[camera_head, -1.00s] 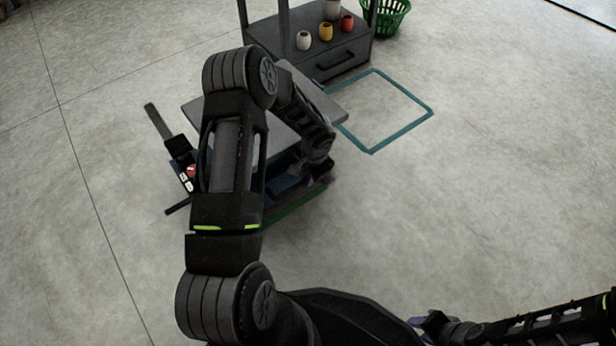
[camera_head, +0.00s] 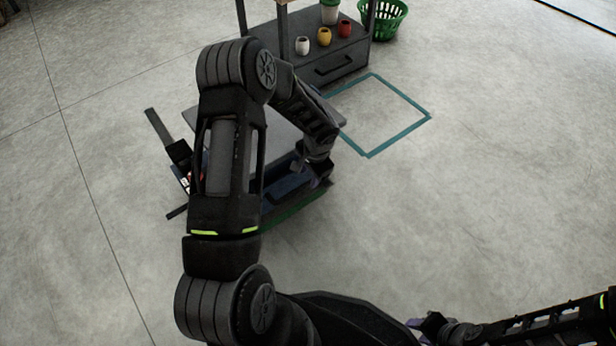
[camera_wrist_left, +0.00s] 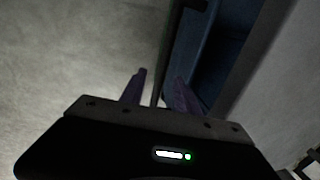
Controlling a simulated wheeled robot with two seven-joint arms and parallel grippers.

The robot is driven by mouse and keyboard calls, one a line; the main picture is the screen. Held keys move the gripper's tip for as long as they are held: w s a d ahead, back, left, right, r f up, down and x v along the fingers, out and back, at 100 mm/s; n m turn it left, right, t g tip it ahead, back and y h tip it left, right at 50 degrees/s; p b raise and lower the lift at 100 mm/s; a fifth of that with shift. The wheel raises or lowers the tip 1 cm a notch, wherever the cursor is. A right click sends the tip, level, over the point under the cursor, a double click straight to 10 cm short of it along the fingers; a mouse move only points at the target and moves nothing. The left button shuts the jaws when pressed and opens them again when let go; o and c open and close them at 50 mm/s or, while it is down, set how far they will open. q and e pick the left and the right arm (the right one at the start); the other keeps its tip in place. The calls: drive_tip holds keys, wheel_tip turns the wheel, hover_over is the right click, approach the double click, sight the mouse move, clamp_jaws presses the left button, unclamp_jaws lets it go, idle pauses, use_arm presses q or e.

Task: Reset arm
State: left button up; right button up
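My left arm crosses the middle of the head view, over a low unit with a grey top (camera_head: 277,120) and a blue part (camera_head: 290,187) below it. My left gripper (camera_head: 306,172) is at the right side of this unit, small and partly hidden by the arm. In the left wrist view its two purple fingers (camera_wrist_left: 160,92) stand apart, with a thin dark edge beyond and between them. A blue recess (camera_wrist_left: 215,60) lies just to their right. I see nothing gripped. My right gripper (camera_head: 425,326) is low at the bottom right, clear of objects; its finger gap is unclear.
A teal floor outline (camera_head: 398,137) is empty. The right floor is clear.

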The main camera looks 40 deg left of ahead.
use_arm(q)
drive_tip(key=r, duration=0.2)
drive_tip(key=shift+s+d+r, duration=0.1)
drive_tip(key=shift+d+r, duration=0.2)
use_arm(e)
drive_tip(key=shift+r, duration=0.6)
